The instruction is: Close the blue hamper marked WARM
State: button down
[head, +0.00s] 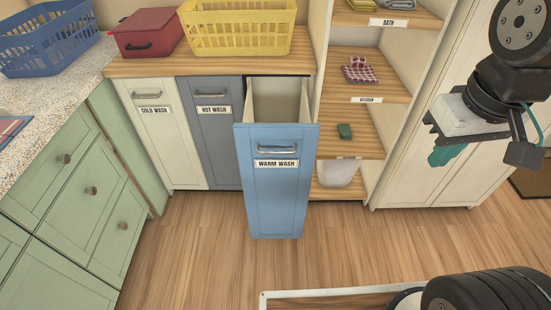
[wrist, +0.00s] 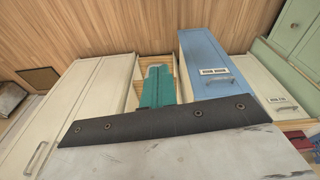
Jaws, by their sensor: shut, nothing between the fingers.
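The blue hamper marked WARM WASH (head: 276,195) stands pulled out from the cabinet row, its front well forward of its neighbours and its pale inside showing from above. It has a silver bar handle (head: 277,149) above its label. In the wrist view the blue hamper (wrist: 207,55) shows right of centre. My gripper (head: 442,158) is at the right of the head view, well to the right of the hamper and apart from it. Its teal fingers (wrist: 158,88) are shut and empty in the wrist view.
The white COLD WASH hamper (head: 163,150) and grey HOT WASH hamper (head: 213,150) sit flush to the left. Open shelves (head: 363,115) and a tall white cabinet (head: 420,178) stand to the right. The wooden floor (head: 190,260) before the hampers is mostly clear.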

jog(key=w+a+f+n+t, duration=0.2)
jog(key=w+f+n, duration=0.2)
jog(key=w+f, duration=0.4)
jog(key=w+a+f+n+t+y, duration=0.1)
jog(key=w+a+f+n, duration=0.3)
jog(key=w, duration=0.5)
jog(key=w+a+f+n+t, duration=0.1)
jog(key=w+f+n+t, duration=0.15)
jog(key=w+f, duration=0.6)
jog(key=w+a+f+n+t+y, duration=0.2)
jog(key=a+f+n+y, duration=0.3)
jog(key=a+f+n, duration=0.7)
notch_tip(320, 180, down, 5)
jog(key=s+a+t+y, duration=0.1)
jog(key=s+a+y, duration=0.1)
jog(key=y, duration=0.1)
jog(key=n+t+y, duration=0.3)
send_near(256, 162)
jog(key=s+a+x, duration=0.1)
jog(key=x, duration=0.4)
jog(key=shift+w+d+f, duration=0.1)
jog(key=shift+w+d, duration=0.15)
jog(key=shift+w, duration=0.6)
